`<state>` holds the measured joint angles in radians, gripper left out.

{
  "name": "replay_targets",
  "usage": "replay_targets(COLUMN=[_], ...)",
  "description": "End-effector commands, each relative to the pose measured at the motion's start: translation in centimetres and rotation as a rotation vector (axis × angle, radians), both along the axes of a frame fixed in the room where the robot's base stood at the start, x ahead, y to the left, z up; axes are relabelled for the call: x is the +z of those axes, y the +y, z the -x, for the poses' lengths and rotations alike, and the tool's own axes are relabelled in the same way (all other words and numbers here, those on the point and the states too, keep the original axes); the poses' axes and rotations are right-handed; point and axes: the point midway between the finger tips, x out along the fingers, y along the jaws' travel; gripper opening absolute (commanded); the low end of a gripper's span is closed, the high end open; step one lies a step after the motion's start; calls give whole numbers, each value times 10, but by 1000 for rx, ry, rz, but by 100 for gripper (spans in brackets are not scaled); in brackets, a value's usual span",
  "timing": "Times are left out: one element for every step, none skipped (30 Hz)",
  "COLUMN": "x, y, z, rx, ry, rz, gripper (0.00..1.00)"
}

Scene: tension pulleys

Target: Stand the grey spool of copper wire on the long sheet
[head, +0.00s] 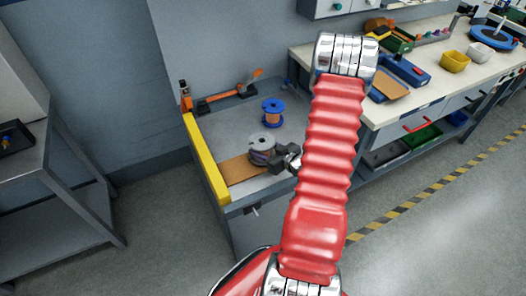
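The grey spool (262,139) is in the head view on the grey bench, with its pale round flange facing up. It is at the right end of a flat brown sheet (237,170), which may be the long sheet. I cannot tell whether the spool rests on it or is held just above. My dark gripper (279,157) reaches in from the right and meets the spool's side. Its fingertips are small and partly hidden against the spool, so their opening does not show. The spool's lower part and the sheet's right end are hidden.
A blue spool with copper-coloured winding (272,113) stands behind the grey one. A yellow edge (206,158) bounds the bench on the left. An orange-handled tool (235,92) lies at the back. A cluttered workbench (405,113) stands to the right, beyond my red arm.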

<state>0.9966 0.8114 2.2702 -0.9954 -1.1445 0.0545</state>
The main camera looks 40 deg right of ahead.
Motion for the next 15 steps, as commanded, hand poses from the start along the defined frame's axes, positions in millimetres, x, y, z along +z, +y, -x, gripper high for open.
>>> replay_targets(x=[-5,-8,-11,-12,-14,-15,-15,-15,-15,-15,-15,-15,-15,-15,-15], y=[0,-1,0,0,0,0,0,-1,-1,-1,-1,-1,-1,-1,-1], z=[0,0,0,0,0,0,0,0,0,0,0,0,0,0,0], rx=[0,-1,-1,-1,-1,-1,-1,-1,-1,-1,-1,-1,-1,-1,-1], ry=[-1,-1,-1,-1,-2,-2,-2,-3,-3,-3,-3,-3,-3,-3,-3], rz=[-1,-1,-1,-1,0,0,0,1,1,1,1,1,1,1,1], gripper=[2,2,2,2,2,2,2,2,2,2,2,2,2,2,2])
